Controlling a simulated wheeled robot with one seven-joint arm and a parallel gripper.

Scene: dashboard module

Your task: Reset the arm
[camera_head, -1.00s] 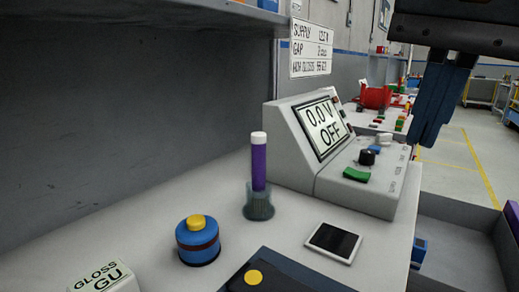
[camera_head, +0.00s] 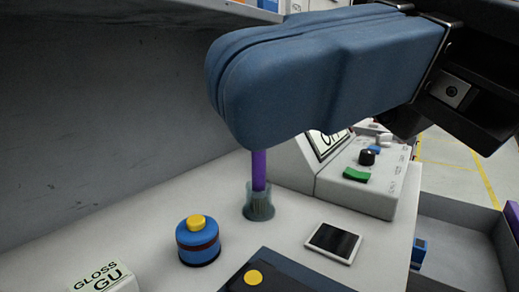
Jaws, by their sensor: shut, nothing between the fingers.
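My gripper (camera_head: 240,108) reaches in from the upper right, close to the camera, with its blue fingers pressed together and pointing left. Nothing shows between them. The fingers hide most of the power supply's screen, the wall sign and the top of the purple stick. The grey power supply (camera_head: 362,195) stands on the bench with a black knob (camera_head: 367,157) and a green switch (camera_head: 356,175) showing.
A purple stick (camera_head: 258,170) stands in a small clear cup (camera_head: 258,204). A blue pot with a yellow knob (camera_head: 198,241), a dark-screened tile (camera_head: 333,243), a gloss block (camera_head: 103,278) and a dark box (camera_head: 285,274) sit on the bench. A grey wall and overhead shelf bound the left.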

